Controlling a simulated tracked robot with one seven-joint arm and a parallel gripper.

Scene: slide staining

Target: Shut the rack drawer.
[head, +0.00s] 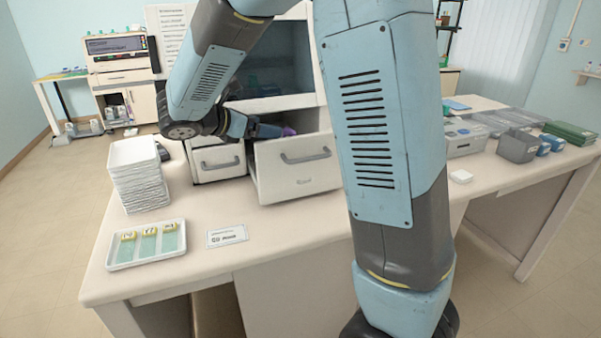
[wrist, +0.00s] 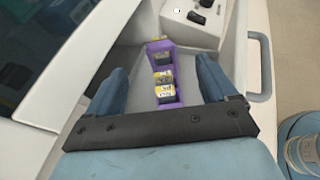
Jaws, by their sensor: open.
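The rack drawer (head: 295,172) stands pulled out from the cabinet on the bench, with its grey bar handle (head: 305,156) on the front. In the wrist view I look down into the open drawer (wrist: 128,60); its handle (wrist: 260,65) shows at the right. A purple rack (wrist: 160,55) with yellow-labelled slides lies inside; a bit of it shows in the head view (head: 289,131). My gripper (head: 275,131) is over the drawer's inside, behind its front panel. Its two blue fingers (wrist: 160,82) are apart, on either side of the rack. I cannot tell whether they touch it.
A closed drawer front (head: 218,161) is left of the open one. A stack of white trays (head: 138,172), a slide tray (head: 147,245) and a label card (head: 227,236) stand on the bench at left.

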